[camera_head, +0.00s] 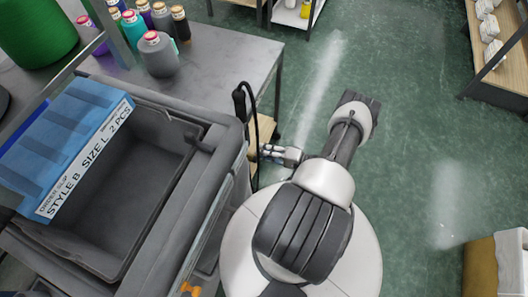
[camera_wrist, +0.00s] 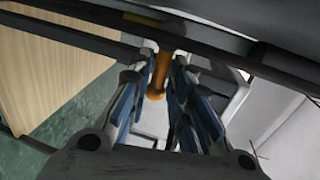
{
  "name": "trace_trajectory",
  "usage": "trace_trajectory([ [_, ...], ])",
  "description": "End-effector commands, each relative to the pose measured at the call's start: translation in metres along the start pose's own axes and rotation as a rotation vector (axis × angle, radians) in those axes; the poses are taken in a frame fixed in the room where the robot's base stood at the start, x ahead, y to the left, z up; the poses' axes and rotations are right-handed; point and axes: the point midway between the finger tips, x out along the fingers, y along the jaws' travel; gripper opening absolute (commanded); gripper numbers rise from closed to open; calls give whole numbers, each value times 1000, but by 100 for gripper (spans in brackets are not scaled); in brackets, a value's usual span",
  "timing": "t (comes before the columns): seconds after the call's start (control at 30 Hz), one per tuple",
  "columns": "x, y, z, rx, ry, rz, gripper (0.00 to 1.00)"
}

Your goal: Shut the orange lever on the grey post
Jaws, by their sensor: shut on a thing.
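The orange lever (camera_wrist: 158,76) shows in the wrist view as a short rod with a rounded end, coming down from under a dark edge. My gripper (camera_wrist: 157,88) has its blue-padded fingers on both sides of the lever and is shut on it. In the head view my gripper (camera_head: 268,151) reaches left, low beside the right side of the grey bin stand. The lever is hidden there. I cannot make out the grey post clearly in either view.
A grey bin (camera_head: 120,190) with a blue order slip (camera_head: 65,135) stands at left. A table (camera_head: 215,62) with several yarn cones is behind it. A black cable (camera_head: 240,100) hangs close to my gripper. Green floor (camera_head: 420,130) is free to the right.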

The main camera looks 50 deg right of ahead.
Motion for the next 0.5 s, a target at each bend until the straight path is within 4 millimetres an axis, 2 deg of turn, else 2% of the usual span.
trace_trajectory([
  [0.27, -1, -1, -2, -2, 4, -2, 0],
  [0.3, -1, -1, -2, -2, 4, -2, 20],
  [0.5, 0, -1, -1, -1, 3, -2, 33],
])
